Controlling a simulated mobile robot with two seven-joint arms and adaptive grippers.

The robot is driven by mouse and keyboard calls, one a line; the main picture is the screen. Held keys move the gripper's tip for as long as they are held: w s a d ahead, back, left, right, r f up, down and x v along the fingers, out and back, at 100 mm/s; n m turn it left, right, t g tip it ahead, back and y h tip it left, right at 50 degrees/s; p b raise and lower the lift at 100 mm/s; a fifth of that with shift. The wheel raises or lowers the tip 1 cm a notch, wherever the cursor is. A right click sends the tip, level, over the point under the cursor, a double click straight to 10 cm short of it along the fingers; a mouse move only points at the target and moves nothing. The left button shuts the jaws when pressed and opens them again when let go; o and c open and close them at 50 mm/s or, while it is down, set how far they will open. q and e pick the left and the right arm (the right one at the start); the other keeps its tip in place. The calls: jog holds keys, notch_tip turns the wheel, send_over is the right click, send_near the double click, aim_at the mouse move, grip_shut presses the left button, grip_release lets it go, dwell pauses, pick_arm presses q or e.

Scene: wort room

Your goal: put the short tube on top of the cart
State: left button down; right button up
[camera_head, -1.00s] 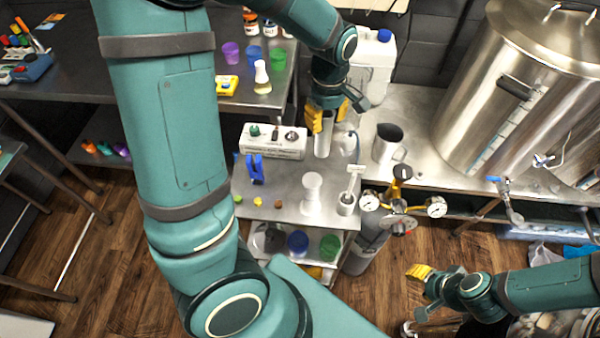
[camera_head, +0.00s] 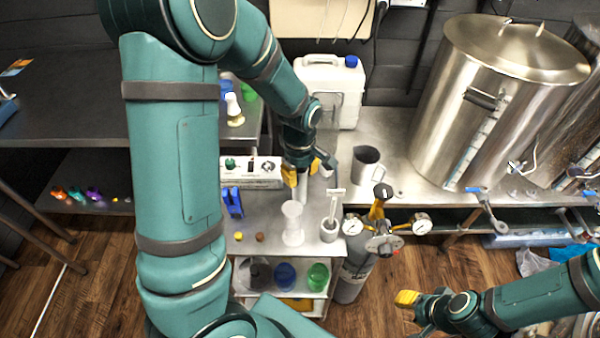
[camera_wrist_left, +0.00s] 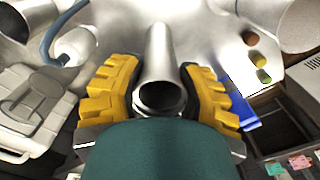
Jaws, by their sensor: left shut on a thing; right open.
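My left gripper (camera_head: 304,174), with yellow finger pads, is shut on the short metal tube (camera_head: 302,190). It holds the tube roughly upright over the back right part of the cart (camera_head: 262,222). In the left wrist view, the hollow tube (camera_wrist_left: 160,75) sits between the two yellow pads with its open end towards the camera. I cannot tell whether its lower end touches the cart top. My right gripper (camera_head: 408,312) is open and empty, away from the cart at the lower right.
On the cart stand a control box (camera_head: 250,172), a blue holder (camera_head: 232,202), a white cylinder (camera_head: 293,224) and a small pot with a stick (camera_head: 329,230). A gas cylinder (camera_head: 354,270) stands at the cart's right. A metal jug (camera_head: 366,164) stands on the bench behind.

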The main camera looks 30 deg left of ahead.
pick_arm(q)
jog(key=shift+f, duration=0.1)
jog(key=shift+f, duration=0.1)
jog(key=c, duration=0.6)
grip_release()
jog(key=shift+o, duration=0.2)
jog(key=shift+r, duration=0.35)
notch_tip(320, 180, up, 12)
jog(key=p, duration=0.2)
jog(key=shift+f+p, duration=0.15)
jog(key=shift+p, duration=0.2)
